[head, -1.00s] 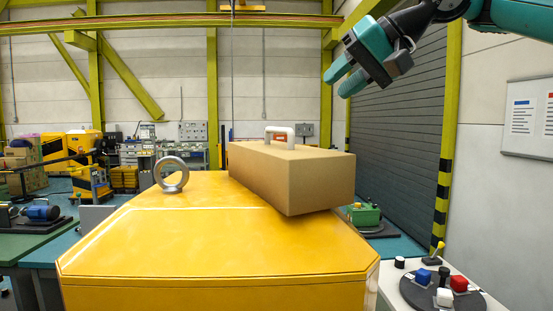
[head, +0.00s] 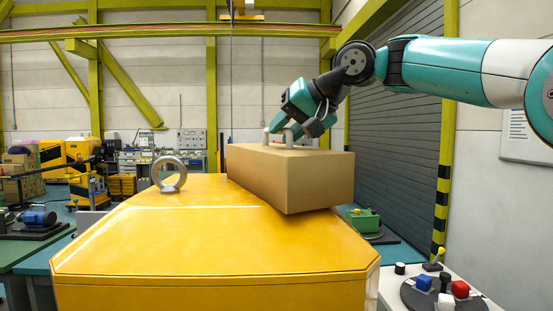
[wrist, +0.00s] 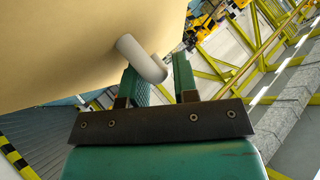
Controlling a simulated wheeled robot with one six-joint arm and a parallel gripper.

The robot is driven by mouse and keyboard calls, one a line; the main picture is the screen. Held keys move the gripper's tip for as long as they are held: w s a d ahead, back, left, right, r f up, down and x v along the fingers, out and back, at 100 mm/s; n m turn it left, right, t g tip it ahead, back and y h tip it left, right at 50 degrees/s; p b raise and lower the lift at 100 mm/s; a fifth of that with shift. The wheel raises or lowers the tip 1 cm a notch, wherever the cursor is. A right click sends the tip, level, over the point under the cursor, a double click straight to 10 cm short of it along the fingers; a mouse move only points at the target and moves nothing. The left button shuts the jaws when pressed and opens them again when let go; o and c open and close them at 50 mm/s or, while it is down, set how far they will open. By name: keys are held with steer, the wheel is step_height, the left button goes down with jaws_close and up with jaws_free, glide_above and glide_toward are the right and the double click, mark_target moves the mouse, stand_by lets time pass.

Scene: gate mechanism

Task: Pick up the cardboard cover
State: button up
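The cardboard cover (head: 300,180) is a brown box with a pale handle (head: 289,140) on its top. It rests on the large yellow housing (head: 210,240). My gripper (head: 281,124) points down at the handle from above, its fingertips close to the bar and partly covering it. In the wrist view my gripper (wrist: 160,80) has its two green fingers apart. The handle (wrist: 135,52) reaches toward the gap between them, and its near end overlaps the left finger. I cannot tell whether they touch. The cover (wrist: 80,45) fills the upper left there.
A metal ring (head: 169,174) stands on the housing, left of the cover. At lower right, a white table holds a round dark base (head: 430,297) with coloured blocks and a small lever (head: 436,258). A green device (head: 362,220) sits behind the housing.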

jaws_close()
steer(key=shift+r, duration=0.15)
